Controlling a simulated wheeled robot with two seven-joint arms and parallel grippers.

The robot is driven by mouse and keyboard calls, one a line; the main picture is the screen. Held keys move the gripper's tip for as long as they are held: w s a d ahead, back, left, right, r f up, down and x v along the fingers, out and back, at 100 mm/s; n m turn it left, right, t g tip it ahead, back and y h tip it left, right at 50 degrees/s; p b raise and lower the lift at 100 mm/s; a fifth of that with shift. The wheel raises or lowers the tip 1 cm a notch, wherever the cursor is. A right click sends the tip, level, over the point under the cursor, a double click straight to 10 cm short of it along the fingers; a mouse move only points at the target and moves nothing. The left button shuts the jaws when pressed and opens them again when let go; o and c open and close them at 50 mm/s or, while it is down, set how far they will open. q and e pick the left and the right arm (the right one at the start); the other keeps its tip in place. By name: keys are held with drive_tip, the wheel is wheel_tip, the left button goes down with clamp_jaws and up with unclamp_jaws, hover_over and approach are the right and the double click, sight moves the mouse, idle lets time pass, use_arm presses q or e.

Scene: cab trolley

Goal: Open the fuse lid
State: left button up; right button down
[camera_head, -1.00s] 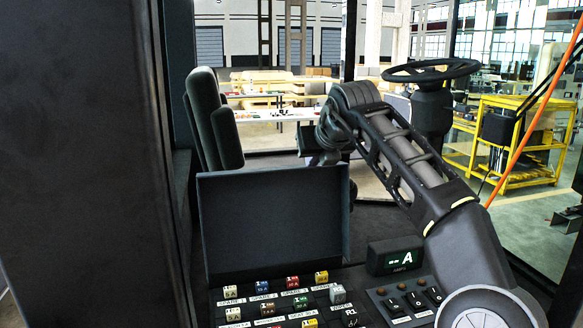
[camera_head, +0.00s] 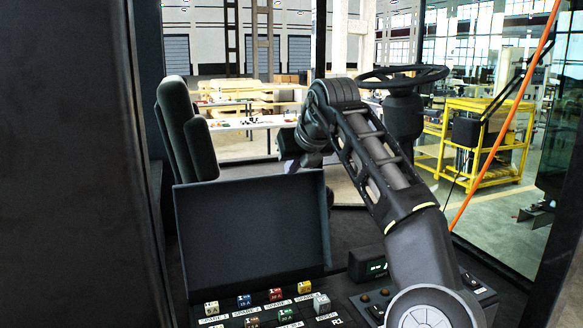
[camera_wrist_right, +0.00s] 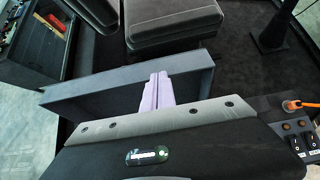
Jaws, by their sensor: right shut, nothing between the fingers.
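The fuse lid (camera_head: 250,230) is a flat dark panel standing raised at the back of the fuse panel, with its broad face toward the head camera. Rows of coloured fuses (camera_head: 244,300) lie uncovered in front of it. My right gripper (camera_head: 292,167) is beyond the lid's top edge, partly hidden by it and my wrist. In the right wrist view its pale lilac fingers (camera_wrist_right: 157,82) are shut and empty, overlapping the dark lid (camera_wrist_right: 95,97). I cannot tell whether they touch it. My left gripper is not in view.
A dark seat (camera_head: 188,130) stands behind the lid, and a steering wheel (camera_head: 403,78) on its column is to the right. An amps display (camera_head: 374,267) and switches (camera_head: 376,300) sit right of the fuses. A dark pillar (camera_head: 75,170) blocks the left side.

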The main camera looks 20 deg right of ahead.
drive_tip(key=v, duration=0.7)
drive_tip(key=shift+f, duration=0.1)
